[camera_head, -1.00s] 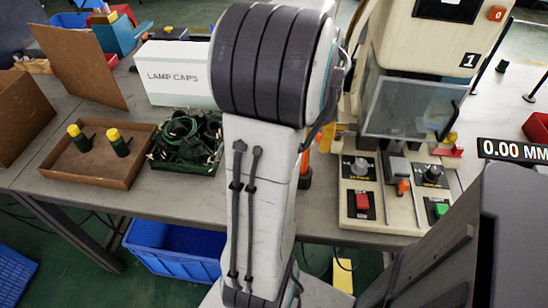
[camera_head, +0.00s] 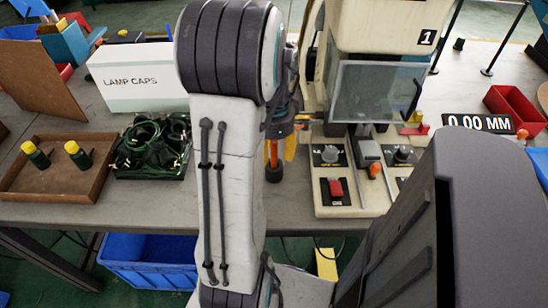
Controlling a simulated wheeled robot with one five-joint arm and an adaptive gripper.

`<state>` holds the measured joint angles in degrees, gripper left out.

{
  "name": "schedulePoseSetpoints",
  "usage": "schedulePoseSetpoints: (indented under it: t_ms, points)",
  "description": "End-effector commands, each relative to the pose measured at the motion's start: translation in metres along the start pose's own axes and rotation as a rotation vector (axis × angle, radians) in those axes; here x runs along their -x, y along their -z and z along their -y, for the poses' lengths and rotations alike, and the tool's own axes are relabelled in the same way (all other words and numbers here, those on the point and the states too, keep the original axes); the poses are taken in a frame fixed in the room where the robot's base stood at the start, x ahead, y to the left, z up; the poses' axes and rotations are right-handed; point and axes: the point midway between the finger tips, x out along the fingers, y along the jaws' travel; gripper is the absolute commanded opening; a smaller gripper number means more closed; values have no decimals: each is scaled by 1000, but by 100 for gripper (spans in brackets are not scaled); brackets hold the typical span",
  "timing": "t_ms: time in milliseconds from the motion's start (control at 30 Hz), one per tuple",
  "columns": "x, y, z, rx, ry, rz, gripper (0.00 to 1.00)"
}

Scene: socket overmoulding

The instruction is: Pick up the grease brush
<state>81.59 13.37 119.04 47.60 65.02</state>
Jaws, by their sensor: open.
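An orange upright handle (camera_head: 273,152), which looks like the grease brush, stands in a small dark pot (camera_head: 274,174) on the bench, just right of my arm. My arm link hides part of this spot. My gripper (camera_head: 284,132) shows only in part behind the arm, its dark body above and close to the handle. It is open. I cannot tell whether its fingers touch the handle or stand around it.
The press (camera_head: 345,120) with a clear guard and control buttons stands close on the right. Left of my arm are a tray of green cables (camera_head: 120,174), a brown tray (camera_head: 50,195) with yellow-topped bottles, and the lamp caps box (camera_head: 140,92).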

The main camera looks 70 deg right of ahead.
Motion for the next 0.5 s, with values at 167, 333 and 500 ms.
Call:
schedulePoseSetpoints:
  t_ms: [167, 333, 500]
  points:
    - [-1, 0, 0, 0, 0, 0, 45]
    - [-1, 0, 0, 1, 0, 0, 42]
    - [-1, 0, 0, 1, 0, 0, 27]
